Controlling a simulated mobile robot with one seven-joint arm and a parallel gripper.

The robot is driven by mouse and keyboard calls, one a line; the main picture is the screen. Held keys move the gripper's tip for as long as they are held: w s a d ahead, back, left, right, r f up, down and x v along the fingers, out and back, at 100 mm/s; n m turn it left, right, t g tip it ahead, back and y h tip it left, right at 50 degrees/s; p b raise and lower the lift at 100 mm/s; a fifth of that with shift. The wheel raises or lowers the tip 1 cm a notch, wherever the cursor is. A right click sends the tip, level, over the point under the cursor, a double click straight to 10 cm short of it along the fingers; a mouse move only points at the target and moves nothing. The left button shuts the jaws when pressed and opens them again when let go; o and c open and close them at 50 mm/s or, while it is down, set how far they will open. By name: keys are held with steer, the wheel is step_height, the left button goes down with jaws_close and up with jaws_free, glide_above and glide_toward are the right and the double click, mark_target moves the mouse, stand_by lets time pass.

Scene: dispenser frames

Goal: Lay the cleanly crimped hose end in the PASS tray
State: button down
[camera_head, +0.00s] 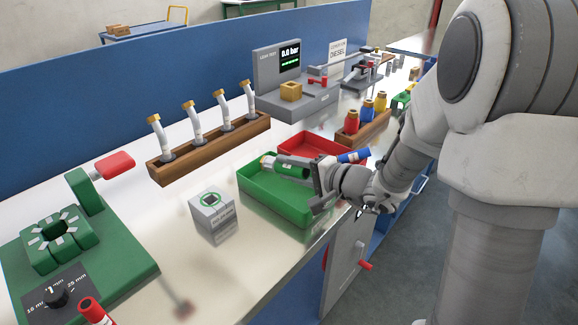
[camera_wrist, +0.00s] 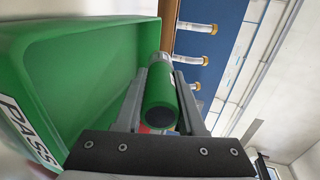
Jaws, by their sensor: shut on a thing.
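My gripper (camera_wrist: 162,90) is shut on a green hose end (camera_wrist: 160,100), with one grey finger on each side of it. In the head view the hose end (camera_head: 291,167) lies roughly level, with a brass-coloured tip pointing left. It is over the green PASS tray (camera_head: 262,206); I cannot tell whether it touches the tray. The tray also fills the left of the wrist view (camera_wrist: 85,55), where its PASS label shows. My wrist hides the tray's right end in the head view.
A red tray (camera_head: 308,143) stands behind the green one, with a blue hose piece (camera_head: 353,156) near its right end. A wooden rack (camera_head: 215,145) holds several hose ends. A grey block (camera_head: 212,213) stands left of the green tray. A green crimping machine (camera_head: 62,240) is at the left.

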steer(key=shift+c, duration=2.1)
jaws_free()
steer(key=p+v, duration=0.1)
steer(key=v, duration=1.6)
steer(key=shift+d, duration=0.2)
steer(key=shift+s, duration=0.15)
